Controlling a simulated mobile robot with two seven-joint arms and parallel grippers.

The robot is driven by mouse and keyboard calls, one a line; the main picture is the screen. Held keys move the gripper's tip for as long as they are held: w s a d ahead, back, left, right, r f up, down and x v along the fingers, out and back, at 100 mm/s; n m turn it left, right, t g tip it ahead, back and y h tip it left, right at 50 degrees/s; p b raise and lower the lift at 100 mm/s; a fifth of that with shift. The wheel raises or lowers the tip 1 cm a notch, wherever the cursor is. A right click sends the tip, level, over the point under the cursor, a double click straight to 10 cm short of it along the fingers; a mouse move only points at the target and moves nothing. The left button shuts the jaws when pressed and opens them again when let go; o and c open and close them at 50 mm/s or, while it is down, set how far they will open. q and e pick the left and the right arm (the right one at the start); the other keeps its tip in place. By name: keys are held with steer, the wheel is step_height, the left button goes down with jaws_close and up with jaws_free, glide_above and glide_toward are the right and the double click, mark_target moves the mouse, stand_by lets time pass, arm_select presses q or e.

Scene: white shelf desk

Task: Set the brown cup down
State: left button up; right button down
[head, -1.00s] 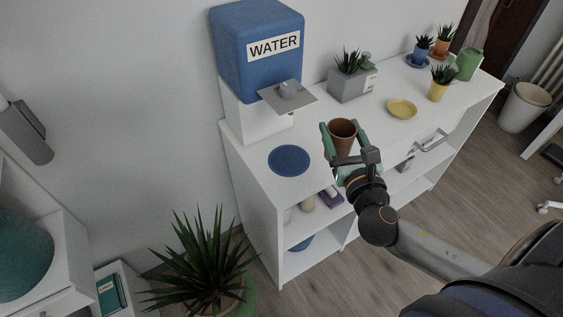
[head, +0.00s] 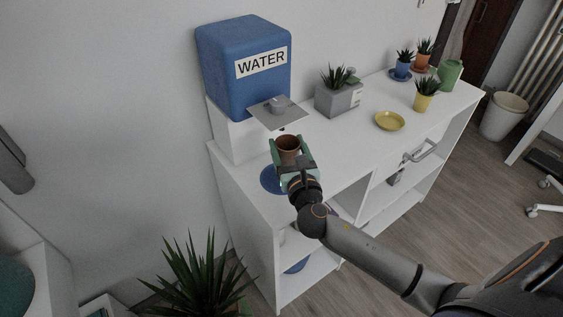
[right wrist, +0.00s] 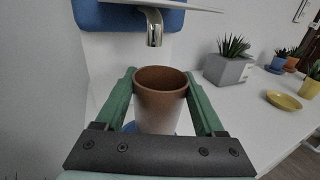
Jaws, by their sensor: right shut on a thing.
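The brown cup (head: 288,146) is upright between the green fingers of my right gripper (head: 287,152), which is shut on it. In the right wrist view the cup (right wrist: 160,98) sits between both fingers, below and in front of a metal tap (right wrist: 154,27). The blue round mat (head: 268,180) lies on the white shelf top, partly hidden behind the cup and gripper. Whether the cup touches the mat cannot be told. My left gripper is not in view.
The blue and white water dispenser (head: 245,68) stands just behind the cup, with a grey plate (head: 277,116) jutting out above it. A grey planter (head: 339,98) and a yellow saucer (head: 390,121) stand to the right. The shelf top (head: 345,150) between is clear.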

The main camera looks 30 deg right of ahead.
mark_target(281, 157)
steer(key=shift+w+a+f, duration=0.15)
steer(key=shift+w+f, duration=0.4)
steer(key=shift+f, duration=0.15)
steer(key=shift+w+a+f+b, duration=0.1)
steer(key=shift+w+f+b, duration=0.2)
steer(key=shift+f, duration=0.05)
steer(key=shift+w+f, duration=0.2)
steer(key=shift+f, duration=0.1)
step_height(281, 157, down, 3)
steer(key=shift+r+b, duration=0.15)
steer(key=shift+b, duration=0.6)
steer(key=shift+f, duration=0.2)
steer(key=shift+r, duration=0.1)
steer(key=shift+f, duration=0.2)
jaws_free()
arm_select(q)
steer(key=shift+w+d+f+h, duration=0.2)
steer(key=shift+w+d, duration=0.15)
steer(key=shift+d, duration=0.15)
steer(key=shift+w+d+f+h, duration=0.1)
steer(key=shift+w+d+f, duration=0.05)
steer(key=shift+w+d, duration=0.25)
